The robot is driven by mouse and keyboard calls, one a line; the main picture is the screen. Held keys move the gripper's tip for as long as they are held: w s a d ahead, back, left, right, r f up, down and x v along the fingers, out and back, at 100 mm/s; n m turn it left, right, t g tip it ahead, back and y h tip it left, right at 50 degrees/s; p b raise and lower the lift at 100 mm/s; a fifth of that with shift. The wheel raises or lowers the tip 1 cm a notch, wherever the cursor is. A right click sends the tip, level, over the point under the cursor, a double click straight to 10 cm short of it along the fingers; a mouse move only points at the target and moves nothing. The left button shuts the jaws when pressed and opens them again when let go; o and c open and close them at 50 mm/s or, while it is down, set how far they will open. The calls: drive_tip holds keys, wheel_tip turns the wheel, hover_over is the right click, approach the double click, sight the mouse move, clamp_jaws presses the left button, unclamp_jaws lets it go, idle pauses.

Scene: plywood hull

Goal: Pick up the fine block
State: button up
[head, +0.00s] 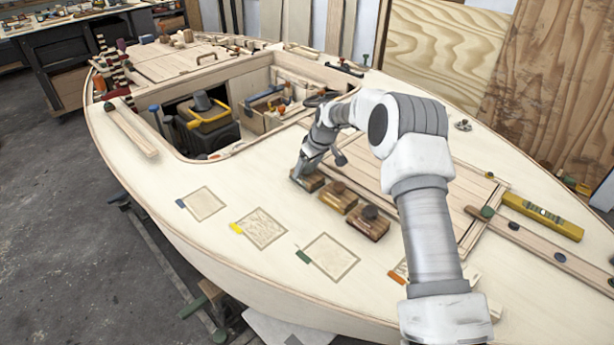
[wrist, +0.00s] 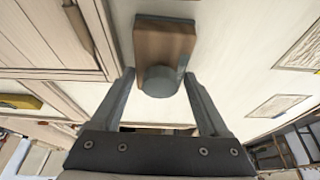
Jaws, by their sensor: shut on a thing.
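My gripper (head: 303,172) is at the leftmost of three wooden blocks with round knobs in the head view. That block (head: 314,182) is partly hidden by the gripper. A small bluish mark shows on the block's edge. I cannot tell whether the block touches the deck. The middle block (head: 338,197) and right block (head: 367,223) stand beside it. No readable label shows which is fine.
Square patches with blue (head: 204,203), yellow (head: 259,229) and green (head: 331,257) tags lie on the pale deck (head: 170,195). A yellow level (head: 542,216) lies at right. The deck around the patches is clear.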

sight(309, 165)
drive_tip(key=shift+r, duration=0.1)
drive_tip(key=shift+r, duration=0.45)
drive_tip(key=r, duration=0.3)
drive_tip(key=shift+d+r, duration=0.3)
drive_tip(key=shift+d, duration=0.05)
drive_tip(key=s+d+r, duration=0.3)
drive_tip(key=d+r, duration=0.3)
drive_tip(key=d, duration=0.4)
drive_tip(key=shift+d+r, duration=0.2)
drive_tip(key=shift+d, duration=0.1)
drive_tip(key=o, duration=0.9)
drive_tip(key=shift+c, duration=0.2)
drive_tip(key=c, duration=0.5)
